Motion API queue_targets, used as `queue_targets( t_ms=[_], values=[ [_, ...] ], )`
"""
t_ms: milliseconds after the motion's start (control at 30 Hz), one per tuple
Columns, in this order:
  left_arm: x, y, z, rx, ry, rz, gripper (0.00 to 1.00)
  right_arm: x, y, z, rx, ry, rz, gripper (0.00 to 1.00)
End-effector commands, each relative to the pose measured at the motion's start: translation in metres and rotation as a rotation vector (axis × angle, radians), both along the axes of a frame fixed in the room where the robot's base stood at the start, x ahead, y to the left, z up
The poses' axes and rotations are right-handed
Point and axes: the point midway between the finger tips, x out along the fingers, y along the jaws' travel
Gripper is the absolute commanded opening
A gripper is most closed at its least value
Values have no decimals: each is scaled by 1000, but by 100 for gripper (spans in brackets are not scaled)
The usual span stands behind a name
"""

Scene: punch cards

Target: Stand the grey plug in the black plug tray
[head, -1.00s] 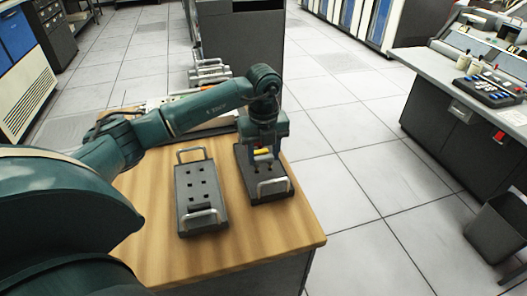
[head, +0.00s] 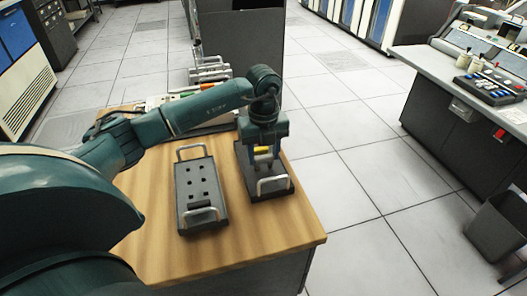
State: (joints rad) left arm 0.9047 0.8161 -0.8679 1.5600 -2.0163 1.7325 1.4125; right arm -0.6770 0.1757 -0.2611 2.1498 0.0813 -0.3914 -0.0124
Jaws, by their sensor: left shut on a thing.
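The black tray (head: 255,191) lies at the right of the wooden table, with a pale wire handle at its near end. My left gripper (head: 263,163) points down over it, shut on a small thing. That thing, which I take to be the grey plug, is mostly hidden between the fingers. A bit of yellow shows between the jaws. I cannot tell whether the plug touches the tray. The gripper hides the tray's middle and far part. My right gripper is not in view.
A dark grey tray (head: 186,207) with square holes and two wire handles lies just left of the black tray. The wooden table (head: 255,238) is clear in front of both. Its right edge runs close beside the black tray. A machine cabinet stands behind.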

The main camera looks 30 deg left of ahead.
Motion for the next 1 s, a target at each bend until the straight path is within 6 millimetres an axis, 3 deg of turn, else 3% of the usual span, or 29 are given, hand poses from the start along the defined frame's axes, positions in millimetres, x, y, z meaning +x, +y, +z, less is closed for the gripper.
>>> queue_targets(
  t_ms=[1000],
  values=[
    [0,0,-10,0,0,0,31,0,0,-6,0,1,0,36]
  ],
)
